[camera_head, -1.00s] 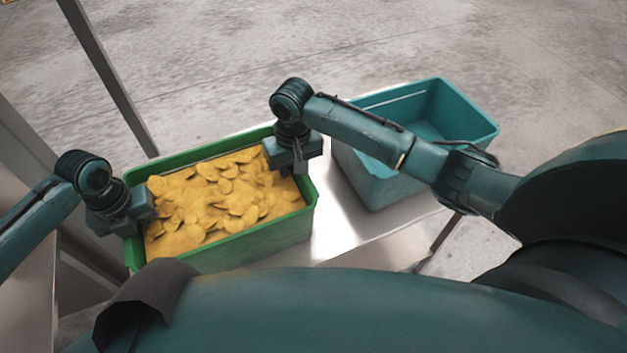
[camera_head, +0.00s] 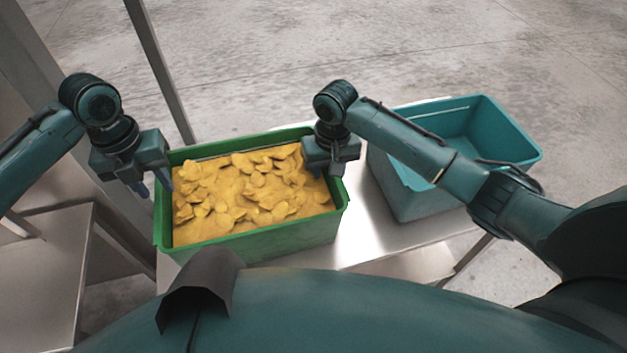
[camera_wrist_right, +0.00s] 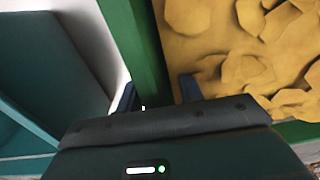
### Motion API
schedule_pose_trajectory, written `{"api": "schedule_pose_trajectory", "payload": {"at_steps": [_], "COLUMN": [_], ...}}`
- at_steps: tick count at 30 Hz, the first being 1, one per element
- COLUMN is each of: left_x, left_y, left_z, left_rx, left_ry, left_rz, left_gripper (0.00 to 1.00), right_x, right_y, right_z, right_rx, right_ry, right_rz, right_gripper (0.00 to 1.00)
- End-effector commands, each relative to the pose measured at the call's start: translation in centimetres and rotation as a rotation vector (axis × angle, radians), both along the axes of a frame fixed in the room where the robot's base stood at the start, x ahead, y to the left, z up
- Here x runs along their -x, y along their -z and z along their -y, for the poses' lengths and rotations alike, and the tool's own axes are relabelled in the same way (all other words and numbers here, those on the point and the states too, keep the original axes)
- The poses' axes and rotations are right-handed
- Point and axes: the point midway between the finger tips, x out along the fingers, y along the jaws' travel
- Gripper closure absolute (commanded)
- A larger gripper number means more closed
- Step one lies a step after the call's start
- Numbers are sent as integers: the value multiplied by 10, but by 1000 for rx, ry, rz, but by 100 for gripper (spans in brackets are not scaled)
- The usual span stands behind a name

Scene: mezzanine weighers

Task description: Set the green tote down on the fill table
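The green tote (camera_head: 250,242), filled with yellow chip-like pieces (camera_head: 250,195), appears to stand level on the bright metal fill table (camera_head: 372,232); its underside is hidden. My left gripper (camera_head: 152,187) is at the tote's left rim, slightly above and outside it. Its two fingers show apart with nothing between them. My right gripper (camera_head: 336,170) is at the tote's right rim. In the right wrist view its fingers (camera_wrist_right: 158,95) stand apart on either side of the green rim (camera_wrist_right: 146,50), with narrow gaps showing.
A teal tote (camera_head: 415,205) stands on the same table, just right of the green tote, and looks empty inside. A metal post (camera_head: 160,70) rises behind on the left. Another metal surface (camera_head: 45,265) is at lower left. Concrete floor lies beyond.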

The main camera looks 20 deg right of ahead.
Motion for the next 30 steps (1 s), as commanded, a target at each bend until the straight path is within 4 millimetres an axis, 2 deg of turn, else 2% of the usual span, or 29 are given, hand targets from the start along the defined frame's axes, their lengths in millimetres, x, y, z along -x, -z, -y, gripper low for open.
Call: {"api": "schedule_pose_trajectory", "payload": {"at_steps": [3,8,11,21,25,30], "left_x": [0,1,1,1,1,1], "left_y": [-13,-19,-19,-18,-17,-17], "left_z": [0,-1,-1,-1,-1,-1], "left_rx": [0,-1,-1,-1,-1,-2], "left_ry": [0,0,0,0,0,0], "left_rz": [0,-2,-3,-3,-3,-3], "left_gripper": [67,67,67,67,67,67], "right_x": [0,-1,-1,-1,-1,0], "right_y": [0,-7,-22,-92,-110,-120], "right_z": [0,0,1,3,4,5], "right_rx": [0,-1,-1,-1,-1,-1], "right_ry": [0,0,0,0,0,-1], "right_rz": [0,2,4,3,3,1], "right_gripper": [63,63,63,63,63,63]}}
